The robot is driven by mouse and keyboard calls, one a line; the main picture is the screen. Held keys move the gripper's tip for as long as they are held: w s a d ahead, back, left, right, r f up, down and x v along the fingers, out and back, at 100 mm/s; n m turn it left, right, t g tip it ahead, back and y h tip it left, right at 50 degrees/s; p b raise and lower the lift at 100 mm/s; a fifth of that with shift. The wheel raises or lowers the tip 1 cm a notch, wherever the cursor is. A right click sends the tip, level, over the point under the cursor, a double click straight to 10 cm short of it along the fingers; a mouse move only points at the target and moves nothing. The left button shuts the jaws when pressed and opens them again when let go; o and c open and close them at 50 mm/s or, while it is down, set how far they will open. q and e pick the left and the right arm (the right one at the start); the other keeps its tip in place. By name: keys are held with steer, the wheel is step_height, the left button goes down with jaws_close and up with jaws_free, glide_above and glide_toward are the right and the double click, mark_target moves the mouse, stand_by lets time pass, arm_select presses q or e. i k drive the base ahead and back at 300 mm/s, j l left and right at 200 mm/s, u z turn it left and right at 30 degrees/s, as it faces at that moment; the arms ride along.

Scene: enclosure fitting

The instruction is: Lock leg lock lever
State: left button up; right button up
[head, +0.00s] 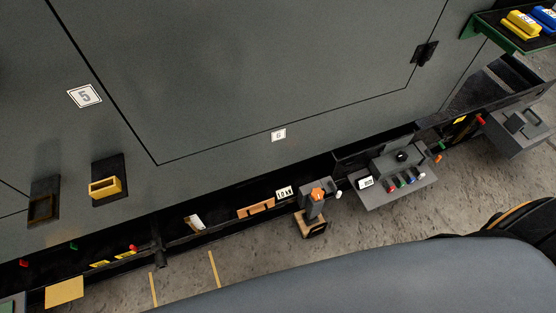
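A short grey leg-like post (311,221) stands on the floor at the front of the enclosure, with a pale brown foot block at its bottom. A small orange part (318,194) sits at its top, with a white tip to its right; this may be the leg lock lever, but I cannot tell whether it is locked. Neither of my grippers is in view.
A grey control box (396,177) with several coloured knobs juts out right of the post. The large dark enclosure (260,80) fills the back. A green-edged tray (492,35) holds yellow and blue items.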

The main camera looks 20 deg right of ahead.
mark_target(338, 195)
steer(key=z, duration=1.25)
